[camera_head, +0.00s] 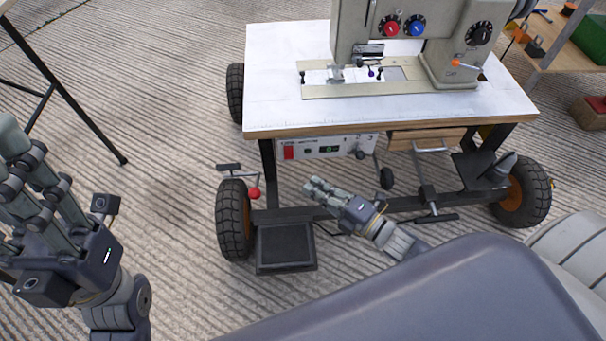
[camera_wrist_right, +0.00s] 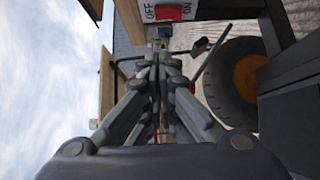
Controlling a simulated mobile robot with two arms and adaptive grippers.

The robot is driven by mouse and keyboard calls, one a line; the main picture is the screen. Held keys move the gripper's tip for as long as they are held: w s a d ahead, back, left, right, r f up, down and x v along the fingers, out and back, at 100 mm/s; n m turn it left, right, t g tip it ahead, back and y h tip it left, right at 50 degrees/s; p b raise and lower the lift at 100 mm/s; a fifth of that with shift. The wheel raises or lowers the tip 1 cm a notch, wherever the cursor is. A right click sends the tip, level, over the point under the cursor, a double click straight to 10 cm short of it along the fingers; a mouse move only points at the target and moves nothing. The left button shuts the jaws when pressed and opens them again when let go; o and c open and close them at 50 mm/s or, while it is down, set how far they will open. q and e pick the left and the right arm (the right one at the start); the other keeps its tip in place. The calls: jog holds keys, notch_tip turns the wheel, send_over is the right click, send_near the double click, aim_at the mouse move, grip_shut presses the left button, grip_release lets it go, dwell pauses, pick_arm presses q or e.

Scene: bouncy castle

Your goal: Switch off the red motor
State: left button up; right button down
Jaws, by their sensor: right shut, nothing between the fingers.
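The motor switch box (camera_head: 325,148) is a white panel under the front edge of the sewing table, with a red rocker switch (camera_head: 289,152) at its left end. In the right wrist view the red switch (camera_wrist_right: 174,12) sits between the labels OFF and ON, at the top. My right gripper (camera_head: 314,188) is shut and empty, below and a little right of the switch, apart from it. Its fingers (camera_wrist_right: 160,70) point toward the panel in the wrist view. My left gripper (camera_head: 22,150) is at the far left, away from the table; its fingertips are partly cut off.
A sewing machine (camera_head: 405,40) stands on the white table (camera_head: 275,95), which has rubber wheels (camera_head: 234,220). A red ball-ended lever (camera_head: 255,193) is below the switch, near the front left wheel. A black pedal (camera_head: 285,248) is low down.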

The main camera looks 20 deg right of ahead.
jog(key=shift+v, duration=1.3)
jog(key=shift+r, duration=0.1)
